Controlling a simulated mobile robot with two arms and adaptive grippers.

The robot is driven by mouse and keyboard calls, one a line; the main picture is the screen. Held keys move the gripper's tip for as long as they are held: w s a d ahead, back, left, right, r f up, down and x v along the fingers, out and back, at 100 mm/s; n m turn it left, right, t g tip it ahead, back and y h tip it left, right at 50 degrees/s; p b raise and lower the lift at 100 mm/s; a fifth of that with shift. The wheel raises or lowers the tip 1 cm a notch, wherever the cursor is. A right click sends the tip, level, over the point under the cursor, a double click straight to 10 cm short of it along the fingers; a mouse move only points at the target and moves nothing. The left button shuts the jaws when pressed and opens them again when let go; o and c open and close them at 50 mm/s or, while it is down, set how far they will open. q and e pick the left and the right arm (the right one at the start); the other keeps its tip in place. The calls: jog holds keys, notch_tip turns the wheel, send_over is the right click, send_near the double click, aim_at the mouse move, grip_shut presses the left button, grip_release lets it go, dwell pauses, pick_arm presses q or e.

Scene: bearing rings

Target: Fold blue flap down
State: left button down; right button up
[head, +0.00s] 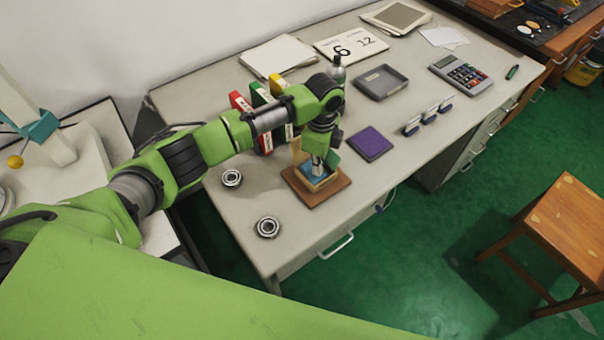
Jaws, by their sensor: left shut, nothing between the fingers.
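A small tan box (320,187) stands on a brown board (309,202) near the front of the grey desk. A blue surface that looks like the blue flap (306,171) shows at the top of the box. My left gripper (317,172) reaches down from above, shut and empty, with its tips at the blue surface. Whether the tips touch it, and how far the flap is folded, I cannot tell. A green piece (333,159) shows beside the gripper, and a tan flap (298,150) stands up at the back. My right gripper is not in view.
Two bearing rings (232,178) (268,227) lie left of the board. Binders (240,102) stand behind my left arm. A purple pad (370,143), stamps (428,117), a grey tray (381,82) and a calculator (460,74) lie to the right.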

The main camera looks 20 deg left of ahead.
pick_arm(q)
jog(key=shift+f, duration=0.5)
dwell(0.5)
notch_tip(320, 180, up, 8)
jog(key=p, duration=0.7)
jog(key=shift+p, duration=0.3)
